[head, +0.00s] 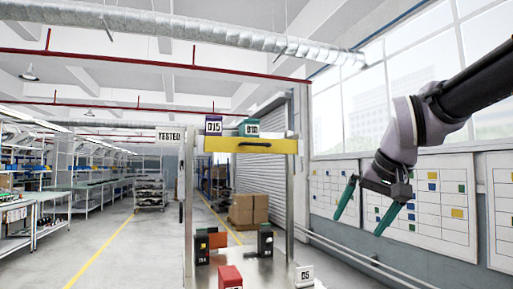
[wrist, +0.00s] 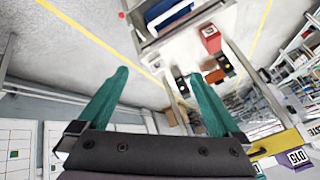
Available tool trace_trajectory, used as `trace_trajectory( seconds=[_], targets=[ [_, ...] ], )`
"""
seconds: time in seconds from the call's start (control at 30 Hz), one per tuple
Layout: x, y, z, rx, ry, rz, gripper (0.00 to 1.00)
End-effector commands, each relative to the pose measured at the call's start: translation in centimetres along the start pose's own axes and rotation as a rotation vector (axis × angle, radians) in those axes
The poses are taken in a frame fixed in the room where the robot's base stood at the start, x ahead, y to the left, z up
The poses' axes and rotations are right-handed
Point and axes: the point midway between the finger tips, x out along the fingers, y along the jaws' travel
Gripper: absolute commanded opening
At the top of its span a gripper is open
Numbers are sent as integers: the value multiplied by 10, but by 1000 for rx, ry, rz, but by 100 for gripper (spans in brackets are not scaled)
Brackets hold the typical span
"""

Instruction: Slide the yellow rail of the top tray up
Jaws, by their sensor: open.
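The yellow rail (head: 236,146) runs across the front of the top tray, high on a metal frame, with a dark handle on it. A D15 block (head: 213,125) and a green block (head: 249,127) stand on the tray. My gripper (head: 360,222) hangs to the right of the frame, lower than the rail and apart from it. Its teal fingers are spread with nothing between them. In the wrist view the yellow rail (wrist: 283,145) shows at the lower right, outside the fingers.
Below the tray, a lower surface holds a red block (head: 230,277), dark breaker blocks (head: 265,241) and a white D5 block (head: 304,276). The frame's right post (head: 290,190) stands between rail and gripper. Wall boards (head: 435,200) are behind my arm. Floor to the left is open.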

Motion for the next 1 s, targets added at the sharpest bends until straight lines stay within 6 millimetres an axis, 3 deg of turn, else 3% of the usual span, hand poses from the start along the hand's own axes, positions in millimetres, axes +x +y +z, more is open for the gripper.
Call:
trace_trajectory(
  seconds=[0.03,0.13,0.17,0.27,0.37,0.6,0.7,0.9,1.0],
  targets=[
    [0,0,0,0,0,0,92],
    [0,-4,-4,8,-6,-6,54],
    [1,-8,-7,16,-12,-12,47],
    [4,-32,-25,61,-50,-51,47],
    [11,-71,-56,132,-110,-129,47],
    [36,-176,-158,326,-264,-435,47],
    [43,-209,-206,406,-312,-590,47],
    [46,-242,-288,525,-358,-853,47],
    [44,-247,-311,554,-363,-926,47]
  ],
)
